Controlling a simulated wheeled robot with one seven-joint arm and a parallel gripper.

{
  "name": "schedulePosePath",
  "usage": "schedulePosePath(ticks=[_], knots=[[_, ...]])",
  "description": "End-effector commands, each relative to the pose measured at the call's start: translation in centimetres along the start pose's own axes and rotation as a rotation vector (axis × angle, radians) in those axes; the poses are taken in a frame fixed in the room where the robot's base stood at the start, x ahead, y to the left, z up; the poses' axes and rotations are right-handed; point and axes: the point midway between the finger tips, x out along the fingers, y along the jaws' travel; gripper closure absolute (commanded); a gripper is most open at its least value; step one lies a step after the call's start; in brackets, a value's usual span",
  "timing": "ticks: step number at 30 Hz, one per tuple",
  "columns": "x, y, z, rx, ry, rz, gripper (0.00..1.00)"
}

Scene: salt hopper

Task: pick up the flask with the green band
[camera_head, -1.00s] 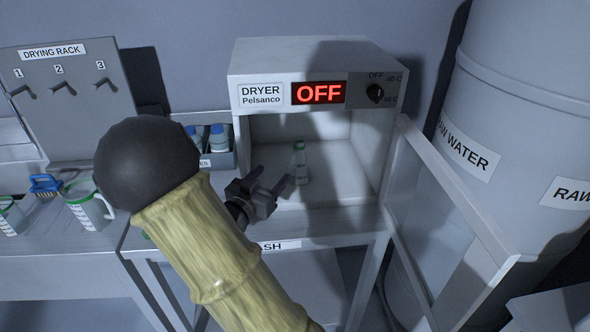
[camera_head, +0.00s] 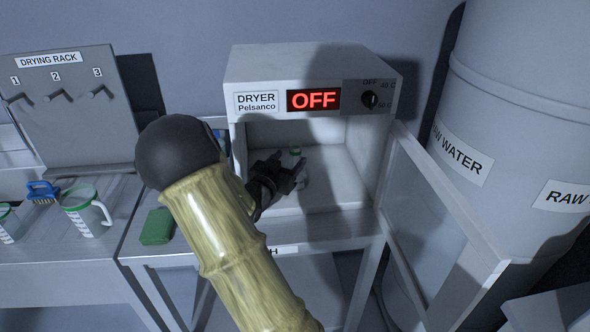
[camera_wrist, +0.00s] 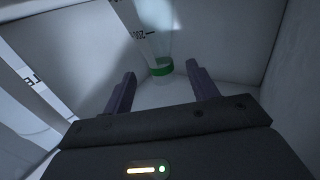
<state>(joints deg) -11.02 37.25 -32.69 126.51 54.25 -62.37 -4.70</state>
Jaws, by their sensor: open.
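The flask (camera_head: 295,151) stands inside the open dryer (camera_head: 331,167); in the head view my gripper covers most of it, leaving its top and a bit of its lower side showing. In the wrist view the clear flask (camera_wrist: 157,35) shows its green band (camera_wrist: 161,70) and scale marks, beyond and between my fingertips. My gripper (camera_head: 289,168) is at the dryer's mouth in front of the flask, and it also shows in the wrist view (camera_wrist: 160,80). Its two fingers are apart with nothing held between them.
The dryer door (camera_head: 447,215) hangs open on the right, beside a large raw water tank (camera_head: 500,130). A green sponge (camera_head: 157,227) lies on the table at left. A mug (camera_head: 88,211), a blue brush (camera_head: 42,190) and a drying rack (camera_head: 70,110) are farther left.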

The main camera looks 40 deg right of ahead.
Motion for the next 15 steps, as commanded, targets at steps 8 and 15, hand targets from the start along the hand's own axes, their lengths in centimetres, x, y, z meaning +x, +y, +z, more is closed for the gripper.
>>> schedulePosePath(ticks=[8, 15], knots=[[1.52, -0.33, -0.01, 0.000, 0.000, -0.007, 0.41], [1.67, -0.31, -0.10, 0.000, 0.000, -0.007, 0.41]])
